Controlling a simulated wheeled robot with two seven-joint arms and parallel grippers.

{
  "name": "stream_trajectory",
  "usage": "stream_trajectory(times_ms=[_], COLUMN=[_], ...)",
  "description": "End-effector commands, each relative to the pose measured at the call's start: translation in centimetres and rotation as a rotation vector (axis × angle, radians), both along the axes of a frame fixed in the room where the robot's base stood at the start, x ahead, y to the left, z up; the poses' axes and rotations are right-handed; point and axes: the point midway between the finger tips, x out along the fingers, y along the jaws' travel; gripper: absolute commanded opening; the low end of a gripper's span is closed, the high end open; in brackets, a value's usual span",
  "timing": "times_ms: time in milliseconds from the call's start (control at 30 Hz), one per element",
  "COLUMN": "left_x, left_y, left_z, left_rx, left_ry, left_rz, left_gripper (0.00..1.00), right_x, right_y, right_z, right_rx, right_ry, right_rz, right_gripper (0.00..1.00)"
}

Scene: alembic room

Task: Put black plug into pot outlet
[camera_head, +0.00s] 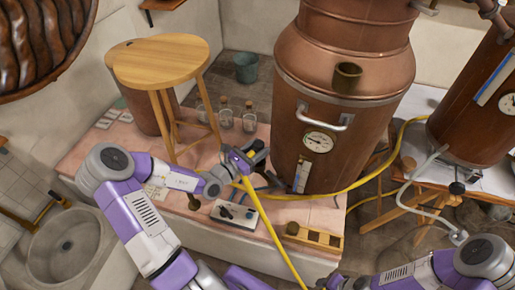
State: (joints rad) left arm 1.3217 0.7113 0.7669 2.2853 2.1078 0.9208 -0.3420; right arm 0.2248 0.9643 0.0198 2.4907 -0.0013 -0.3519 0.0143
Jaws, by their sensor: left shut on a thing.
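My left gripper (256,156) is near the middle of the view, above the pink tiled ledge and left of the big copper pot (340,130). It is shut on a dark thing that looks like the black plug; the fingers hide most of it. A yellow hose (270,232) runs down from the gripper to the bottom edge. The pot outlet, a short brown pipe stub (347,78), sticks out of the pot's upper front, above and right of the gripper and apart from it. My right arm comes in at the bottom right; its gripper end is at the bottom edge, mostly cut off.
A round wooden stool (160,60) stands behind my left arm. Several glass bottles (226,117), a white control box (235,215) and a wooden holder (314,236) are on the ledge. Another yellow hose stretch (375,178) curves past the pot. A second copper vessel (475,110) stands right.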

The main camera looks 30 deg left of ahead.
Motion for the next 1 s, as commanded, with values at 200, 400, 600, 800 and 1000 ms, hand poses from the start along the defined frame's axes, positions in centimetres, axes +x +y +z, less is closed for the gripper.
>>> stream_trajectory(times_ms=[200,400,600,800,1000], left_x=[0.0,0.0,0.0,0.0,0.0], left_y=[0.0,0.0,0.0,0.0,0.0], left_z=[-0.3,-0.5,-0.7,-1.0,-1.2], left_rx=[0.0,0.0,0.0,0.0,0.0], left_ry=[-0.001,-0.001,-0.001,-0.001,0.0], left_rz=[-0.001,-0.001,0.0,0.0,0.0], left_gripper=[0.11,0.11,0.11,0.11,0.11], right_x=[0.0,0.0,0.0,0.0,0.0], right_y=[0.0,0.0,0.0,0.0,0.0], right_z=[-0.1,-0.3,-0.4,-0.5,-0.6], right_rx=[0.0,0.0,0.0,0.0,0.0], right_ry=[0.0,0.0,0.0,0.0,0.0], right_rz=[0.0,0.0,0.0,0.0,0.0], right_gripper=[0.43,0.43,0.43,0.43,0.43])
